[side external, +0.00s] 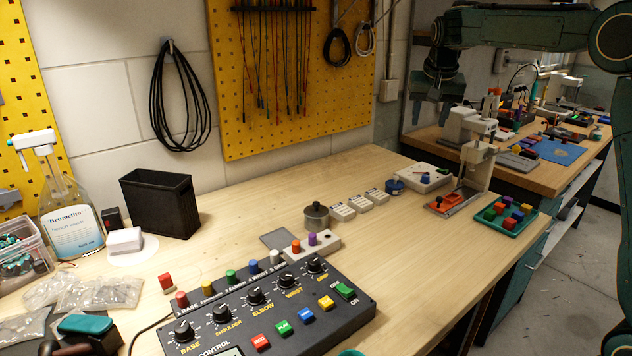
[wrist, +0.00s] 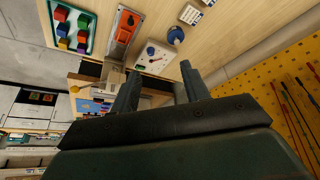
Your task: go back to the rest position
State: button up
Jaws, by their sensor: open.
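My gripper (side external: 430,112) hangs in the air at the upper right of the side view, in front of the wall beyond the pegboard. Its fingers point down, and it is well above the bench and clear of everything on it. In the wrist view my gripper (wrist: 160,72) shows two dark fingers spread apart with nothing between them. Beyond them, the wrist view shows the bench tilted, with the orange-based press (wrist: 124,30) and the white dial box (wrist: 155,56).
The wooden bench (side external: 400,245) holds a black control box (side external: 215,318), a press stand (side external: 478,165) and a green tray of coloured blocks (side external: 483,216). A yellow pegboard (side external: 290,80) hangs behind. The bench's middle right is bare.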

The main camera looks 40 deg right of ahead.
jog(key=s+a+r+n+t, duration=0.1)
jog(key=s+a+r+n, duration=0.2)
jog(key=s+a, duration=0.45)
jog(key=s+a+f+n+y, duration=0.1)
jog(key=s+a+f+n, duration=0.2)
jog(key=s, duration=0.9)
jog(key=s+a+f+n+t+y, duration=0.1)
jog(key=s+a+f+n+y, duration=0.1)
jog(key=s+a+f, duration=0.3)
jog(key=s+a+n, duration=0.1)
jog(key=s+a, duration=0.3)
jog(key=s, duration=0.3)
jog(key=shift+s+f+y, duration=0.15)
jog(key=shift+f+y, duration=0.05)
jog(key=shift+y, duration=0.1)
